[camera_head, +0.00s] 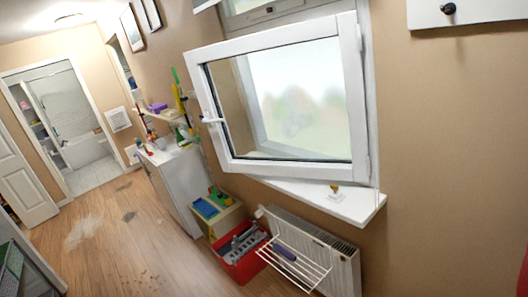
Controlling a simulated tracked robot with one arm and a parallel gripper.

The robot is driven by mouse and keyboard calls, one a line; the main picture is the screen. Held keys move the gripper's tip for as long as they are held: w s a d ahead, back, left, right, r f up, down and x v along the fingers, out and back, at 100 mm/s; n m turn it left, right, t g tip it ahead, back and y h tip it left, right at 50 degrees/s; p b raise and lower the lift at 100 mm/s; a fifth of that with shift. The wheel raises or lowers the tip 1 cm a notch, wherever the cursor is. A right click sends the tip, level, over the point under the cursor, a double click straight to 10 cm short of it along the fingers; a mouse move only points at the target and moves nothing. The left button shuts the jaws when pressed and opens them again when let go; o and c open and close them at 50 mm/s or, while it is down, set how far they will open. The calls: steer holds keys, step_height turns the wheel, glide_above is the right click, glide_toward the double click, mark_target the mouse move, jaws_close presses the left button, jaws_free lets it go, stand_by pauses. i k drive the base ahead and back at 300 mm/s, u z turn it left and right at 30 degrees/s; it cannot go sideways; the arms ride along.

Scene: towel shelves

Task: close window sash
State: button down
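The window sash (355,120) is a white frame with a glass pane, in the upper middle of the view. It stands swung open into the room, hinged on its right side, and its left edge is away from the wall. A white handle (212,120) sticks out on the sash's left edge. The fixed window frame (270,12) shows above and behind the sash. My gripper is not in view.
A white sill (335,203) with a small object juts out below the sash. Under it are a radiator (335,258) with a wire drying rack and a red crate (240,268). A white cabinet (170,185) stands left. The wooden floor (110,245) is mostly clear.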

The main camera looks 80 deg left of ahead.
mark_target(345, 25)
steer(key=u, duration=0.45)
steer(key=i, duration=0.15)
steer(key=u, duration=1.85)
steer(key=i, duration=0.5)
steer(key=z, duration=0.5)
steer(key=k, duration=0.5)
steer(key=u, duration=0.15)
